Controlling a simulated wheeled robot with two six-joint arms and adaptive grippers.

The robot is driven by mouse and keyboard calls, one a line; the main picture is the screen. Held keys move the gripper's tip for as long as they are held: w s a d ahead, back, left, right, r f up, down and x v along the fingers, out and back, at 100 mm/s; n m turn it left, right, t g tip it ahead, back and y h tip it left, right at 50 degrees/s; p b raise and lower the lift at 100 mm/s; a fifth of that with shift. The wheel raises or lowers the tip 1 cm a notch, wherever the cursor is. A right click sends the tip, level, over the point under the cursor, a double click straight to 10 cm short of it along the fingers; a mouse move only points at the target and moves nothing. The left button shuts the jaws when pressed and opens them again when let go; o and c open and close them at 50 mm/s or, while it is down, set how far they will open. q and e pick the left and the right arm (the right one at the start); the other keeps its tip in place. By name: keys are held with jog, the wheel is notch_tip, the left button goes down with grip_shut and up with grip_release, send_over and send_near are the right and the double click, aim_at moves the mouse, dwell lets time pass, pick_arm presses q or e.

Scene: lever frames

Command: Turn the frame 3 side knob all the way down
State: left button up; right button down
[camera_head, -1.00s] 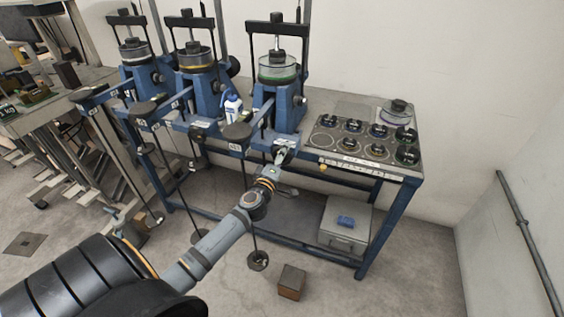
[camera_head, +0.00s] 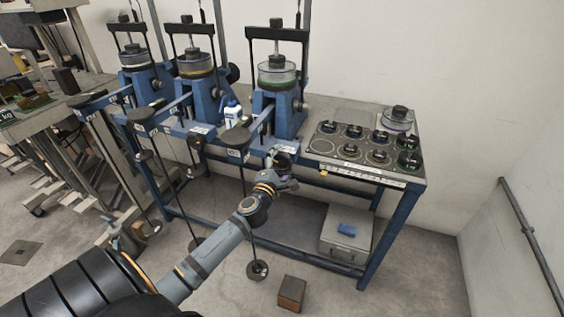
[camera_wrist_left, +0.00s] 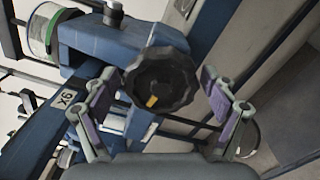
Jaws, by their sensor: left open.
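The rightmost lever frame (camera_head: 281,105), blue with a green-ringed cell, stands at the table's front edge. I take it as frame 3; its number is not readable. In the left wrist view a black lobed side knob (camera_wrist_left: 165,80) with a yellow mark at its lower left faces me. My left gripper (camera_wrist_left: 162,108) is open, one finger on each side of the knob, with gaps showing. In the head view the left gripper (camera_head: 283,170) is at the table's front edge below this frame, and the knob is mostly hidden. My right gripper is not in view.
Two similar lever frames (camera_head: 196,80) stand to the left. A hanging rod with a weight (camera_head: 257,269) is close to my left arm. A brown block (camera_head: 291,293) sits on the floor.

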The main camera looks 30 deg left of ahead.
pick_arm(q)
jog(key=p+v, duration=0.1)
jog(key=v, duration=0.5)
jog(key=shift+f, duration=0.1)
dwell(0.3)
jog(key=s+f+m+g+h+p, duration=0.15)
jog(key=s+f+m, duration=0.3)
jog(key=f, duration=0.55)
jog(key=s+f+m+g+p, duration=0.1)
jog(key=s+f+m+g, duration=0.3)
jog(key=f, duration=0.6)
jog(key=s+f+m+g+h+p, duration=0.1)
jog(key=s+f+m, duration=0.2)
jog(key=f+m, duration=0.5)
jog(key=s+d+f+m+g, duration=0.2)
jog(key=s+f+m+g, duration=0.1)
jog(key=s+f, duration=0.4)
jog(key=s+d+f+m+g+p, duration=0.1)
jog(key=s+d+f+m+g, duration=0.2)
jog(key=s, duration=1.1)
jog(key=s+d+f+m+g+p, duration=0.1)
jog(key=s+d+f+m+g, duration=0.1)
jog(key=s+f, duration=0.8)
jog(key=shift+s+d+f+m+g+h, duration=0.35)
jog(key=shift+s+m+g, duration=0.3)
jog(key=shift+g, duration=0.3)
